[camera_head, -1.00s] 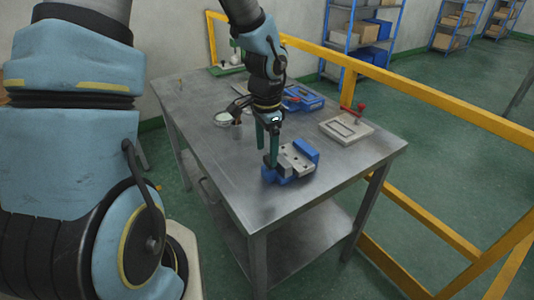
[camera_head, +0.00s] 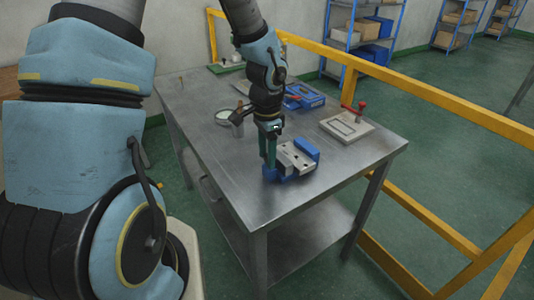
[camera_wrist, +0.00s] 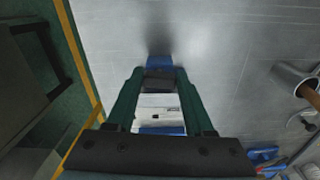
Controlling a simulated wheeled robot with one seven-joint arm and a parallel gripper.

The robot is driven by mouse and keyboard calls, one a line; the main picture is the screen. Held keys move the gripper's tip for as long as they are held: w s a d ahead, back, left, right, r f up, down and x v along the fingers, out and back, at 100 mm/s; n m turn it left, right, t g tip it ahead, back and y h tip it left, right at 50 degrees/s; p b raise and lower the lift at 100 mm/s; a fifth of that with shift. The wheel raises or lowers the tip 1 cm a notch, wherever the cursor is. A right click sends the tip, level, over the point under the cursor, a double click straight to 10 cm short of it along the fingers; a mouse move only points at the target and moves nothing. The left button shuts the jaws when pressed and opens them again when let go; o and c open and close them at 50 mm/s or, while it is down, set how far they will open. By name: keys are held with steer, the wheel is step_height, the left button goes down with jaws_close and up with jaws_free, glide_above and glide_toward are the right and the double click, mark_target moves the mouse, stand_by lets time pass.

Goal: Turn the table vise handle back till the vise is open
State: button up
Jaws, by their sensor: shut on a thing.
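The table vise (camera_head: 304,151), blue with a pale grey top, lies on the metal table. My gripper (camera_head: 268,164) points down at the vise's left end, where the handle is. In the wrist view the fingertips (camera_wrist: 158,74) are at either side of a dark piece, which looks like the vise handle (camera_wrist: 158,84); they are shut on it. The vise's pale top (camera_wrist: 158,115) and blue body (camera_wrist: 158,131) show between the fingers. The handle is hidden by the fingers in the head view, and I cannot tell how wide the jaws stand.
The metal table (camera_head: 225,165) has bare room in front of the vise. A grey plate with a red-handled clamp (camera_head: 347,126) lies right of it. A blue device (camera_head: 303,97), a round dish (camera_head: 223,117) and a cup (camera_head: 237,130) stand behind. A yellow rail (camera_head: 430,100) runs beyond the table.

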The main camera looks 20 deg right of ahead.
jaws_close()
steer(key=shift+n+b, duration=0.3)
steer(key=shift+n, duration=0.5)
steer(key=o, duration=0.8)
jaws_free()
step_height(320, 180, up, 11)
steer(key=shift+f+b, duration=0.1)
steer(key=shift+b, duration=0.6)
